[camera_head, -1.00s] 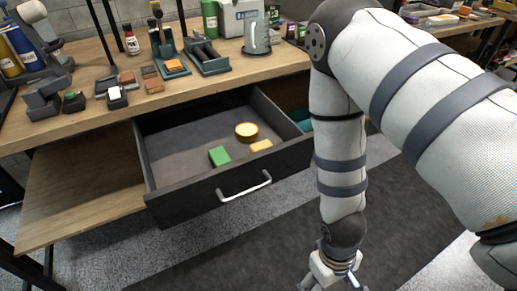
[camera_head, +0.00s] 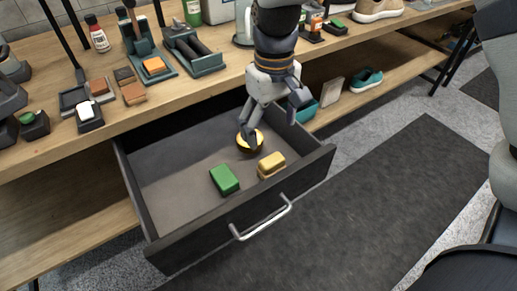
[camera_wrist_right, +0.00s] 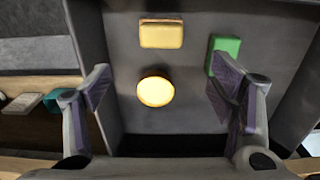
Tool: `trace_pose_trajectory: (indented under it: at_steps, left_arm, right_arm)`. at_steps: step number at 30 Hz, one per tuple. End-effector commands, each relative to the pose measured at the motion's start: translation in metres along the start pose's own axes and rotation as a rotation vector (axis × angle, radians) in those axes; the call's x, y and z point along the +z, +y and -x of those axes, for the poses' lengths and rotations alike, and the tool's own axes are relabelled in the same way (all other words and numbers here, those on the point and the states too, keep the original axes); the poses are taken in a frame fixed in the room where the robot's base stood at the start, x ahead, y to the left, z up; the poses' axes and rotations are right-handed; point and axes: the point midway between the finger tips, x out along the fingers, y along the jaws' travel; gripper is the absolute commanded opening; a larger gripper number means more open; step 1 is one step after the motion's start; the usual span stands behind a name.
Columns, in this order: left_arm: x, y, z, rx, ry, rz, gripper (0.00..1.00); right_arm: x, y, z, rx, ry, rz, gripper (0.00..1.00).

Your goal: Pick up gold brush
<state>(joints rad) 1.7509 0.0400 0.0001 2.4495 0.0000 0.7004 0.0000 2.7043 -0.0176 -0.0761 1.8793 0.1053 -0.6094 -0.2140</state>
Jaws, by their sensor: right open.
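The open drawer (camera_head: 160,180) holds a round gold-topped piece (camera_head: 243,148), a rectangular gold-topped block (camera_head: 271,164) and a green block (camera_head: 224,179). I cannot tell for sure which gold one is the brush. My right gripper (camera_head: 270,124) is open and empty, pointing down over the drawer's right part, above the round piece and partly covering it. In the right wrist view the round piece (camera_wrist_right: 155,91) lies between the two spread fingers, with the gold block (camera_wrist_right: 161,34) beyond it and the green block (camera_wrist_right: 226,54) by the right finger. My left gripper is not in view.
The wooden bench (camera_head: 60,142) behind the drawer carries a teal tool holder (camera_head: 195,58), bottles and small brushes. The drawer's front wall with its metal handle (camera_head: 262,222) faces the floor mat. A teal shoe (camera_head: 367,79) sits on the lower shelf at right.

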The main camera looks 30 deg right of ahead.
Motion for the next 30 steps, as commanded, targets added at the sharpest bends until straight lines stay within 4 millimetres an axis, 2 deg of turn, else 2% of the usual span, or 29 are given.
trace_pose_trajectory:
  at_steps: [3, 6, 11, 18, 26, 30]
  left_arm:
    - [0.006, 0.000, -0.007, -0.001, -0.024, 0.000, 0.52]
    - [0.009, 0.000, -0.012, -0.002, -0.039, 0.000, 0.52]
    - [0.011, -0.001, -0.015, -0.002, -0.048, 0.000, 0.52]
    - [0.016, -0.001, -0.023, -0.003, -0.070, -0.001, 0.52]
    - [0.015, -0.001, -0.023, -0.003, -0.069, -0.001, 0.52]
    - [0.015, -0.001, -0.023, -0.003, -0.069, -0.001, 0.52]
  right_arm:
    - [0.003, 0.000, -0.031, -0.002, -0.015, 0.000, 0.77]
    - [0.003, 0.000, -0.053, -0.002, -0.016, 0.001, 0.77]
    - [0.002, -0.001, -0.072, -0.002, -0.011, -0.001, 0.77]
    - [0.003, -0.001, -0.116, -0.002, -0.010, -0.001, 0.77]
    - [0.002, -0.001, -0.119, -0.001, -0.003, -0.001, 0.77]
    - [0.002, -0.001, -0.119, -0.001, -0.003, -0.001, 0.47]
